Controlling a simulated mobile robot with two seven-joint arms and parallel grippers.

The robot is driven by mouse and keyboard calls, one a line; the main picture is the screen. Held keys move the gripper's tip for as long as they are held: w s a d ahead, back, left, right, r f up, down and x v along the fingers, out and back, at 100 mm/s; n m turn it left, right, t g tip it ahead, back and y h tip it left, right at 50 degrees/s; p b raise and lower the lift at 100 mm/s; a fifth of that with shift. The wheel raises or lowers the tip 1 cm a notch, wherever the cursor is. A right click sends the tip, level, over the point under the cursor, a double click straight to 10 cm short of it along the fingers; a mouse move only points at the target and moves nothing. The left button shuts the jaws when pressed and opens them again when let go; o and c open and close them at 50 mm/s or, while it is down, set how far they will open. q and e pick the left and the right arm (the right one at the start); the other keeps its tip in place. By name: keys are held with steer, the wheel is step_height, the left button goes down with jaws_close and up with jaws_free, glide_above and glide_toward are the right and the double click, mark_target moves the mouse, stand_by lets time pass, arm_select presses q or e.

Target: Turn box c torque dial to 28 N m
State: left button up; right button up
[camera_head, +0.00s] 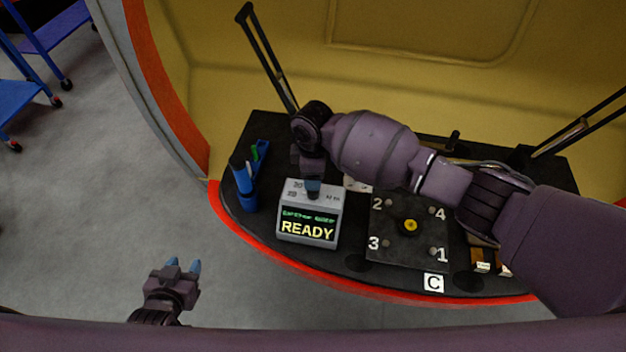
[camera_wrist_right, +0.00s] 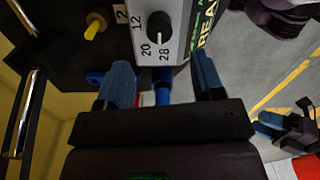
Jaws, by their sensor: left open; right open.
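The grey box (camera_head: 308,215) with a lit "READY" display stands on the dark console. Its black dial (camera_wrist_right: 160,26) shows in the right wrist view with 12, 20 and 28 printed around it; I cannot be sure where its pointer rests. My right gripper (camera_head: 312,185) is over the box top in the head view, its fingertips partly hidden. In the right wrist view its blue fingers (camera_wrist_right: 163,80) are open and apart, with the dial beyond their tips and nothing held. My left gripper (camera_head: 183,266) is open and empty, away from the console.
A dark plate (camera_head: 385,248) numbered 1 to 4 with a yellow centre sits right of the box. Black bars (camera_head: 267,60) rise behind. My right arm crosses above the console.

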step_height(320, 180, up, 3)
steer(key=shift+f, duration=0.1)
stand_by(0.6)
